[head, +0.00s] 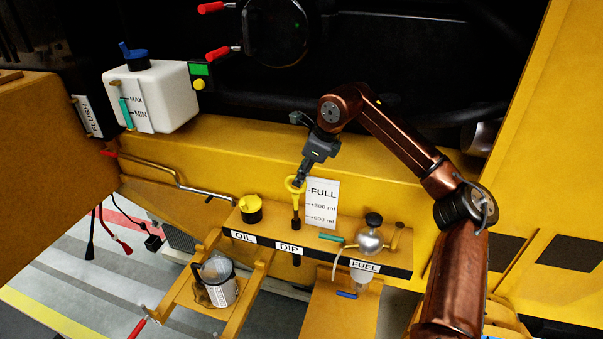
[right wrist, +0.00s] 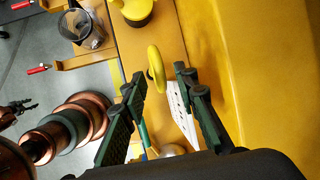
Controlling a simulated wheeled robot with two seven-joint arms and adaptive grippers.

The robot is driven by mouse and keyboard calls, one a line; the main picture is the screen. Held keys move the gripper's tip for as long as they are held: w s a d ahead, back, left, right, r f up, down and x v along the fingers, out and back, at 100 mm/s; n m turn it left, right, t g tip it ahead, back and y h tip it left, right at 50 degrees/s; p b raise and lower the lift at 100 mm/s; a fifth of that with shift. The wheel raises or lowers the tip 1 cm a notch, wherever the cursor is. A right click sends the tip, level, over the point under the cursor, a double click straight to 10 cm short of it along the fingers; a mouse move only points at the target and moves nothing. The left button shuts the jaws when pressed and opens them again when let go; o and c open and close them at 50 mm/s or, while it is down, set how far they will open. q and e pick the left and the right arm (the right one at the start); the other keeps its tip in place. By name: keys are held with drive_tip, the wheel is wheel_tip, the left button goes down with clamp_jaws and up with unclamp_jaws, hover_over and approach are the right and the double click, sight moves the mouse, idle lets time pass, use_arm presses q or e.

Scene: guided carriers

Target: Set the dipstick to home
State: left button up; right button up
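The dipstick's yellow ring handle (head: 294,186) stands upright over the shelf labelled DIP (head: 289,248), in front of the white FULL gauge card (head: 322,204). A dark stem shows below the ring. How deep it sits is hard to tell. My right gripper (head: 301,176) points down at the ring from above. In the right wrist view the ring (right wrist: 156,62) lies between the two spread fingers, with a gap at the right finger; contact at the left finger is unclear.
The yellow OIL cap (head: 250,208) is left of the dipstick, and the FUEL bowl (head: 370,240) with a green lever is right. A jug (head: 218,282) stands on a lower bracket. A white reservoir (head: 160,98) is at the upper left. The yellow wall is close behind.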

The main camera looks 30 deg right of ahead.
clamp_jaws()
idle(0.7)
